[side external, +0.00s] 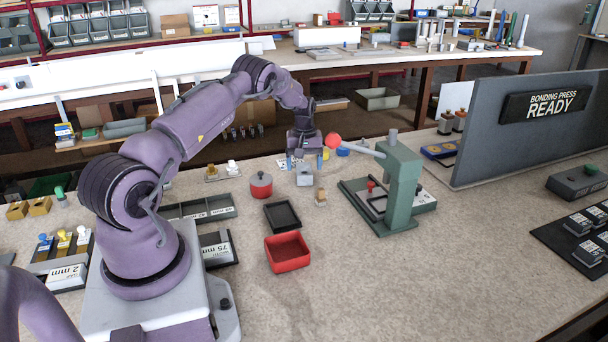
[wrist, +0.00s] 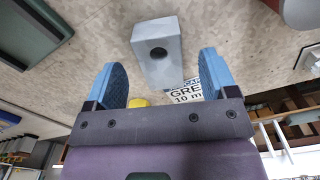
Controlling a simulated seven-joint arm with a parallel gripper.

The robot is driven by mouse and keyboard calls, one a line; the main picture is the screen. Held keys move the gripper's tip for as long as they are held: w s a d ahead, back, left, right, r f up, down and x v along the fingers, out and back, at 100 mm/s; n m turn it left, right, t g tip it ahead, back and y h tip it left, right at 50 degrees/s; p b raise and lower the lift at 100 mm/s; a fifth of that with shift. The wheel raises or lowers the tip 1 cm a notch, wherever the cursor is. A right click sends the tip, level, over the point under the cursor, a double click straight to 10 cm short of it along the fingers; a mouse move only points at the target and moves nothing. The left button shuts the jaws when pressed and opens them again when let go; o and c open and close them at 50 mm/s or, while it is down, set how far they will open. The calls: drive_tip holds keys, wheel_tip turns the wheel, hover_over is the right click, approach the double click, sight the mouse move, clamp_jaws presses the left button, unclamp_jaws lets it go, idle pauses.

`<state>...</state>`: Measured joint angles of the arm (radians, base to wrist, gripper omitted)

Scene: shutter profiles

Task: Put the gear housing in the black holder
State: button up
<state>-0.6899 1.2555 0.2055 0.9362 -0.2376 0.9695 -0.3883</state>
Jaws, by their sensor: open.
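The gear housing appears to be the small grey block (side external: 304,179) on the worktop under my gripper. In the wrist view the grey block (wrist: 172,68) shows a dark round hole in one face. My gripper (side external: 305,167) is open just above it, with one blue finger on either side. In the wrist view the fingertips (wrist: 161,62) flank the block, with gaps visible on both sides. The black holder (side external: 282,216) looks like a shallow, empty black tray, nearer the camera and left of the block.
A red tray (side external: 288,254) lies just in front of the black holder. A red lidded pot (side external: 261,185) stands to its upper left. A green press (side external: 398,185) with a red-knobbed lever stands right of my gripper. A small tan piece (side external: 321,197) sits close by.

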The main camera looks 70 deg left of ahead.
drive_tip(key=shift+f, duration=1.5)
drive_tip(key=c, duration=1.3)
drive_tip(key=shift+r, duration=0.1)
drive_tip(key=shift+c, duration=0.3)
drive_tip(key=shift+r, duration=0.1)
